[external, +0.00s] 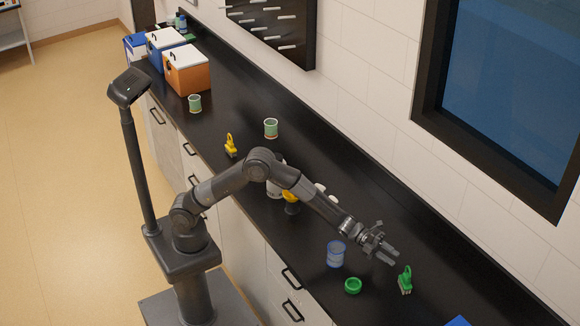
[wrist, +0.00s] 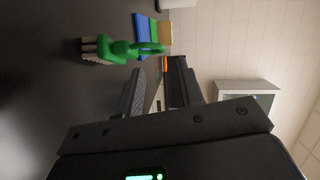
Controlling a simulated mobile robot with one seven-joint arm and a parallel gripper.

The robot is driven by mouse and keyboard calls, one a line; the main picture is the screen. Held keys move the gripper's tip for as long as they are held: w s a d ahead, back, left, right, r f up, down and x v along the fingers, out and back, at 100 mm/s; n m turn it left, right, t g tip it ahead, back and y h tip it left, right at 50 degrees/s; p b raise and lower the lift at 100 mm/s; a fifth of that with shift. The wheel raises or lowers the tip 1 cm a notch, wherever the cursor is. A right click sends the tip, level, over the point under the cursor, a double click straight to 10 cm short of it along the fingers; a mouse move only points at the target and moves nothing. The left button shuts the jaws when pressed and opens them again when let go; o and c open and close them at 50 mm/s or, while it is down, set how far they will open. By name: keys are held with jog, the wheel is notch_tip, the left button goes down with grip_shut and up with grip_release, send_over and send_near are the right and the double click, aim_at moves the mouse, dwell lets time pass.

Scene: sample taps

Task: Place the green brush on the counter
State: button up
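The green brush (external: 405,280) stands on the black counter (external: 440,277), bristles down and handle up. It also shows in the wrist view (wrist: 120,49), where the picture is turned sideways and the bristles point left. My gripper (external: 389,253) is above the counter, a little to the left of the brush and apart from it. In the wrist view its two fingers (wrist: 157,78) are spread with an empty gap between them.
A clear blue-rimmed cup (external: 336,254) and a green ring-like dish (external: 353,286) stand near my gripper. A blue item (external: 458,321) lies at the bottom edge. Yellow brush (external: 231,146), green cups (external: 271,128) and an orange cooler (external: 187,72) are farther back.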

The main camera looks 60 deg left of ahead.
aim_at(408, 268)
jog(key=shift+x, duration=3.3)
jog(key=shift+s+r, duration=0.1)
jog(key=shift+s, duration=0.05)
jog(key=shift+c, duration=0.5)
grip_shut()
